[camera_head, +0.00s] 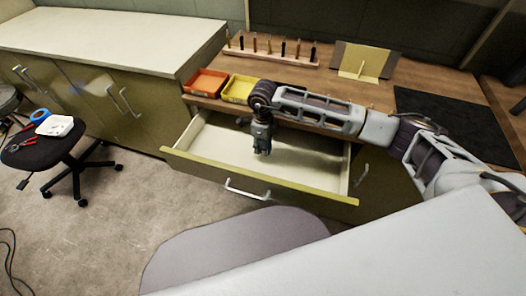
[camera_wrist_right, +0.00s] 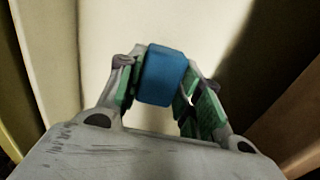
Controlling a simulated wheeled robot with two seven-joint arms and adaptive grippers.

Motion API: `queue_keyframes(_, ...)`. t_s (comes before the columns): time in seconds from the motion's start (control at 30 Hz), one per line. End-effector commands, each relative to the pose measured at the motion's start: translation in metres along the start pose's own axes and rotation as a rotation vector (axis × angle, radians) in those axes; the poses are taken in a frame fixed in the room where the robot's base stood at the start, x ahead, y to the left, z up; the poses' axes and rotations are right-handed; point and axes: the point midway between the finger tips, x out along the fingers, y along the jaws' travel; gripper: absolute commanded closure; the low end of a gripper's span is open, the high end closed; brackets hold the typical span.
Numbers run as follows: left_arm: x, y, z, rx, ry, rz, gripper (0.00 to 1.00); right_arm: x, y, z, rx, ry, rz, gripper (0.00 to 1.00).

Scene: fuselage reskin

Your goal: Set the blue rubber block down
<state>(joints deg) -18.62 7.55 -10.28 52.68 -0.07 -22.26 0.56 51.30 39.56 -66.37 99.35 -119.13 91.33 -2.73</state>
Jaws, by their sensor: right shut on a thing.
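The blue rubber block (camera_wrist_right: 162,75) shows in the right wrist view, between the fingers of my right gripper (camera_wrist_right: 158,88), which is shut on it. In the head view my right gripper (camera_head: 262,148) points down into the open drawer (camera_head: 310,172). The block is too small and hidden to make out there. The pale drawer floor (camera_wrist_right: 110,30) lies beneath the block in the wrist view; I cannot tell whether the block touches it. My left gripper is in neither view.
An orange tray (camera_head: 206,83) and a yellow tray (camera_head: 239,89) stand on the wooden bench behind the drawer. A tool rack (camera_head: 275,58) and a black mat (camera_head: 450,115) are farther back. A stool (camera_head: 50,150) stands left. The drawer looks otherwise empty.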

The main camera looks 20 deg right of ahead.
Motion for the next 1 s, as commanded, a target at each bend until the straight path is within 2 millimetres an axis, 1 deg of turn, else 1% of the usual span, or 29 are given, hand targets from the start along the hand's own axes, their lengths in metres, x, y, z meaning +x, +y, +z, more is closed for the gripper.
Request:
queue_keyframes(0.2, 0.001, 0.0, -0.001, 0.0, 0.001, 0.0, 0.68, 0.027, 0.001, 0.0, 0.0, 0.002, 0.002, 0.84)
queue_keyframes(0.33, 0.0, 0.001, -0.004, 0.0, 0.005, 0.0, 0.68, 0.039, 0.001, 0.0, -0.001, 0.0, 0.002, 0.84)
queue_keyframes(0.53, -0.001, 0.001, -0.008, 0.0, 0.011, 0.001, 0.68, 0.043, 0.0, 0.0, -0.001, 0.0, 0.0, 0.84)
queue_keyframes(0.87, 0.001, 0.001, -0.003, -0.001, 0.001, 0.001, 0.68, 0.045, 0.0, 0.0, -0.001, 0.0, 0.0, 0.84)
queue_keyframes(0.9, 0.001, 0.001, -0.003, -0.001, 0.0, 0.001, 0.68, 0.045, 0.001, 0.0, -0.001, 0.001, 0.0, 0.62)
queue_keyframes(1.0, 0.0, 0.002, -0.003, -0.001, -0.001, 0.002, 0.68, 0.045, 0.001, 0.0, -0.001, 0.001, 0.0, 0.49)
